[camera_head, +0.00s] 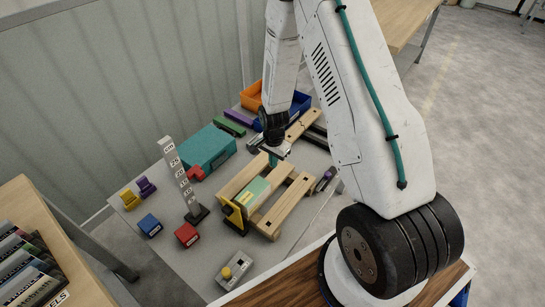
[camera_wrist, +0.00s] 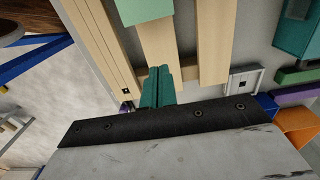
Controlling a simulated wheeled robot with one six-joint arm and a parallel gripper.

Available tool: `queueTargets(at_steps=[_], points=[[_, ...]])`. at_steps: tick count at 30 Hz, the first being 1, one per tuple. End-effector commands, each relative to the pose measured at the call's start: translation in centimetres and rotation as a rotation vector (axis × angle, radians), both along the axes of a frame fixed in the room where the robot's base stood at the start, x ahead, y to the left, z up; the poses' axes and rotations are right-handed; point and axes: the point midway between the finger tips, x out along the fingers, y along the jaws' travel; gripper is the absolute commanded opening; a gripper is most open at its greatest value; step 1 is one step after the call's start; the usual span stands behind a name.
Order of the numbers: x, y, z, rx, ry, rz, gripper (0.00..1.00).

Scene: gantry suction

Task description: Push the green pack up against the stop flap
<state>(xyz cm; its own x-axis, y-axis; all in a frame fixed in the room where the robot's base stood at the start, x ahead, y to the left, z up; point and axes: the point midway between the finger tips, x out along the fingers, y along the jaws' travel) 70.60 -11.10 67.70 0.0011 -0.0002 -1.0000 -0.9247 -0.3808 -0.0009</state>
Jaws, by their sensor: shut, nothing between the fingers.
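The green pack (camera_head: 257,188) lies on a wooden slatted frame (camera_head: 268,222) on the grey table. Its edge also shows at the top of the wrist view (camera_wrist: 143,9). A black and yellow flap (camera_head: 233,216), which looks like the stop flap, stands at the near left end of the frame, by the pack's near end. I cannot tell whether pack and flap touch. My gripper (camera_head: 273,160) is shut and empty, pointing down at the pack's far end. In the wrist view its teal fingers (camera_wrist: 157,78) appear apart from the pack, with bare slat between.
A teal box (camera_head: 208,148), a height gauge (camera_head: 181,180), a red block (camera_head: 187,235) and a blue block (camera_head: 150,225) stand left of the frame. Orange and blue bins (camera_head: 250,96) are behind. A grey box with a yellow button (camera_head: 233,270) sits in front.

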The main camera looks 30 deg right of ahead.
Motion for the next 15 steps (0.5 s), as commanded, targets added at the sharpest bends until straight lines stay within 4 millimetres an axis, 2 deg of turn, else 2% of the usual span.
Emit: queueTargets(at_steps=[1,7,10,15], points=[[-0.1,0.0,-1.3,0.001,0.006,0.0,0.0],[-0.2,0.0,-5.4,0.001,0.006,0.001,0.0],[-0.7,1.9,-4.9,0.001,0.001,0.006,0.0],[-1.4,3.3,-4.9,0.001,0.001,0.003,0.0]])
